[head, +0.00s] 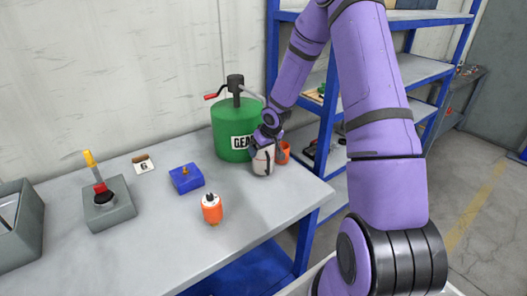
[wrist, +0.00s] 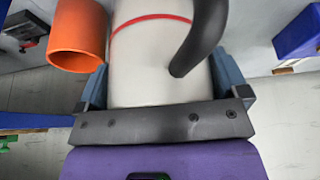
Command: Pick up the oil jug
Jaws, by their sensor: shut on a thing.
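The oil jug (head: 262,163) is a whitish cylinder near the back right of the bench. In the wrist view the jug (wrist: 140,62) shows a red ring and a dark curved tube or handle. My gripper (head: 266,138) is at the jug, with one blue-grey finger on each side of its body. In the wrist view my gripper (wrist: 165,90) is shut on it. The jug looks upright; I cannot tell whether its base touches the bench. Its upper part is partly hidden by my gripper in the head view.
An orange cup (head: 283,152) stands close beside the jug; it also shows in the wrist view (wrist: 77,38). A green drum with a pump (head: 228,125) is just left. Blue shelving (head: 330,110) is at right.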

